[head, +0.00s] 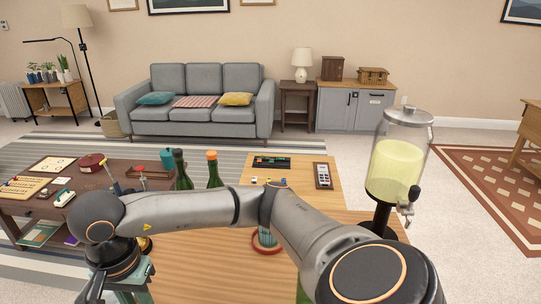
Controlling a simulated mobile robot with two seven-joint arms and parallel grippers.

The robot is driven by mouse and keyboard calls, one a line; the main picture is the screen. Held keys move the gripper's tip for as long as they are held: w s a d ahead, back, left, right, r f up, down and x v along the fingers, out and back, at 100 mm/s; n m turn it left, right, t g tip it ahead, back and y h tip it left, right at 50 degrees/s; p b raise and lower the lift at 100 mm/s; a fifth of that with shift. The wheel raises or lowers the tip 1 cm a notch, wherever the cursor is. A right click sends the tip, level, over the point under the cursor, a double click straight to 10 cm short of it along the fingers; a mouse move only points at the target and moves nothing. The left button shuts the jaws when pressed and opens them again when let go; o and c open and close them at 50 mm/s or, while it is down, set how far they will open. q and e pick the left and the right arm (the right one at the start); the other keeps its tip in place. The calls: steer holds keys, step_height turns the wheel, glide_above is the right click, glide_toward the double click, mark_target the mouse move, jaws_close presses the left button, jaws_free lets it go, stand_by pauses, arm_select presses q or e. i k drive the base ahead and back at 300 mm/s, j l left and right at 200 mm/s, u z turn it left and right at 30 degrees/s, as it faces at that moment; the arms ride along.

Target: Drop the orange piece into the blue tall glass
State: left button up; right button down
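One arm, my right, comes in from the lower right and crosses to the left. Its gripper (120,290) is at the lower left, cut by the bottom edge. Teal material shows at the gripper, but I cannot tell whether it is held. A blue-teal glass (266,238) stands on a red ring-shaped coaster on the wooden bar top, mostly hidden behind my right arm. The gripper is well to its left. I cannot make out the orange piece. My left gripper is not in view.
A drink dispenser (397,168) stands at the right of the bar top (225,250). Dark bottles (181,172), one orange-capped (214,172), stand behind my arm. A remote-like object (322,176) lies farther back. A low table with games (22,208) is at left.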

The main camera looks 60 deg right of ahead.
mark_target(267, 239)
steer(key=i, duration=0.25)
steer(key=i+j+z, duration=0.2)
steer(key=i+z, duration=0.25)
steer(key=z, duration=0.85)
